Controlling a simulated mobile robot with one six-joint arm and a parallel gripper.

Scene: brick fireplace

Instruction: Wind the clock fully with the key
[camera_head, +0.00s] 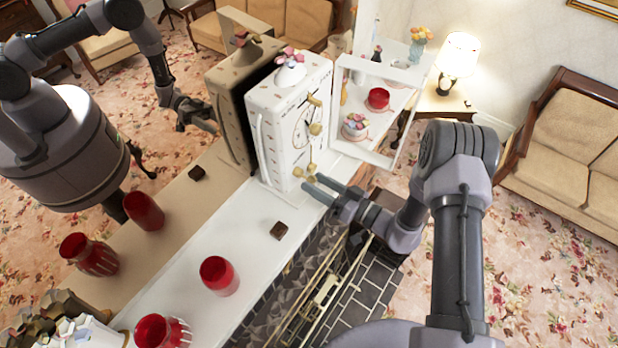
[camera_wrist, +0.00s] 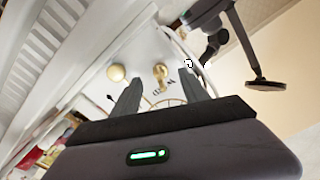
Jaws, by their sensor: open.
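The white clock (camera_head: 285,130) stands upright on the mantel, its dial facing my arm. Several small gold pieces show on its front, among them one on the dial (camera_head: 315,129) and one low down (camera_head: 310,168). My gripper (camera_head: 314,184) is open and empty just in front of the clock's lower front. In the wrist view, a gold key-like piece (camera_wrist: 161,73) shows beyond and between my open fingers (camera_wrist: 162,92), apart from them. A round gold knob (camera_wrist: 116,73) is left of it. I cannot tell whether the key-like piece sits in a winding hole.
A mirror behind the mantel repeats the clock and my arm. A dark block (camera_head: 279,230) and red vases (camera_head: 220,276) (camera_head: 162,331) stand on the white mantel (camera_head: 245,235). A white frame (camera_head: 338,95) with a red cup (camera_head: 378,98) is beyond the clock. The fireplace opening is below.

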